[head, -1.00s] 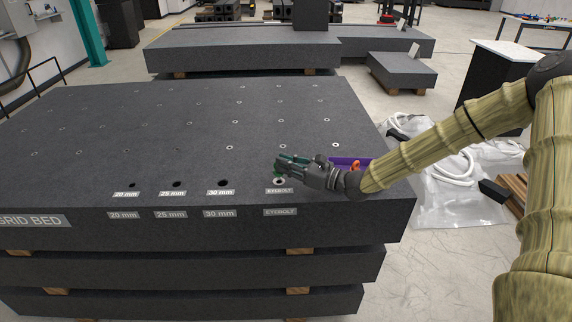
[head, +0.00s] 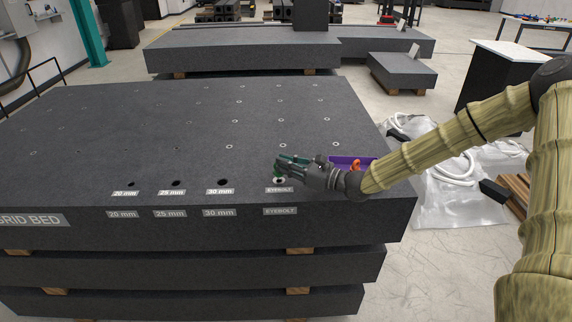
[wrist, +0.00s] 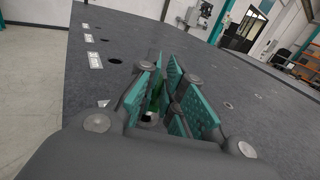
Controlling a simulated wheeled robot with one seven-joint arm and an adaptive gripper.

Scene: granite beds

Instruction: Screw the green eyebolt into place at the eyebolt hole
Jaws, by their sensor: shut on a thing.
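The green eyebolt (wrist: 155,97) is between the teal finger pads of my gripper in the wrist view; most of it is hidden by the fingers. My gripper (head: 281,165) is shut on it, low over the granite bed's front right part in the head view. The eyebolt hole (head: 279,181) is right under the fingertips, just behind the EYEBOLT label (head: 279,190). The eyebolt seems to be at or over the hole; I cannot tell how deep it sits.
A purple tray (head: 352,161) with an orange thing in it stands behind my gripper. Holes marked 20 mm, 25 mm and 30 mm (head: 222,182) lie to the left. The granite bed (head: 120,130) is otherwise clear.

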